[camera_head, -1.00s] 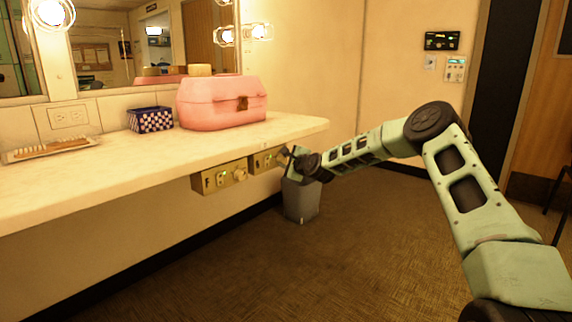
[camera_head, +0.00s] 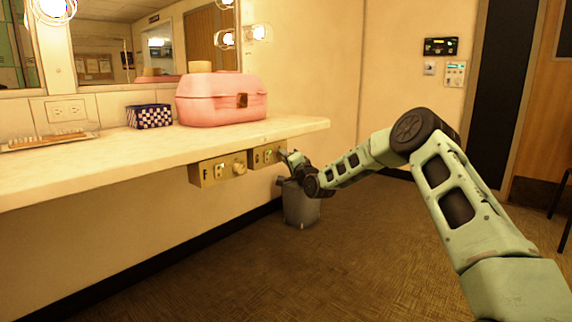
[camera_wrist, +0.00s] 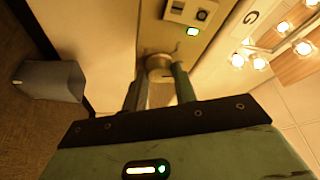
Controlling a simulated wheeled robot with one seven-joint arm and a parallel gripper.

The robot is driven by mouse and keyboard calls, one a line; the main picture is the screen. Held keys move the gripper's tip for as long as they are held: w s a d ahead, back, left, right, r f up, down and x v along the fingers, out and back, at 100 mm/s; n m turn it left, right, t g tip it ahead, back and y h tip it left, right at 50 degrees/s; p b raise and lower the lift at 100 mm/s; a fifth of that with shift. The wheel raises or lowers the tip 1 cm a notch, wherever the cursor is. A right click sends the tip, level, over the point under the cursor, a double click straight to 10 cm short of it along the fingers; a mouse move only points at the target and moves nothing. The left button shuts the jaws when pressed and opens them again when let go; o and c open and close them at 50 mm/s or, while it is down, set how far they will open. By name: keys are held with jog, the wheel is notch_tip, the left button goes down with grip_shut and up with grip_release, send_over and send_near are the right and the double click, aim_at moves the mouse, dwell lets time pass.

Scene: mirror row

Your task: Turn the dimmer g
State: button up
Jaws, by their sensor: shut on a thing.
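The dimmer box with G on it (camera_head: 265,155) is a brass box under the counter's front edge, at the right end. My gripper (camera_head: 285,158) reaches it from the right. In the wrist view, my gripper (camera_wrist: 159,80) is shut on the round brass knob (camera_wrist: 158,62) of this box, with one finger on each side. In the head view, my fingers mostly hide the knob.
A similar box marked F (camera_head: 212,172) with its own knob sits just left. A grey bin (camera_head: 301,205) stands on the floor below my wrist. A pink case (camera_head: 215,98) and a checkered box (camera_head: 150,117) stand on the counter (camera_head: 120,150). The carpet ahead is clear.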

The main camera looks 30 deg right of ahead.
jog(key=n+y+b, duration=0.1)
jog(key=n+y, duration=0.1)
jog(key=n, duration=0.2)
jog(key=n+t+y+b, duration=0.1)
jog(key=n+y, duration=0.1)
jog(key=n, duration=0.3)
jog(key=n+y+b, duration=0.1)
jog(key=n+y, duration=0.1)
jog(key=n, duration=0.2)
jog(key=shift+w+d+f+n+t+b, duration=0.1)
jog(key=shift+d+f+n+t+b, duration=0.2)
jog(key=shift+f+t+b, duration=0.1)
jog(key=o, duration=1)
jog(key=shift+r, duration=0.1)
jog(key=shift+c, duration=0.2)
jog(key=p+v, duration=0.5)
jog(key=v, duration=1.2)
jog(key=shift+d, duration=0.15)
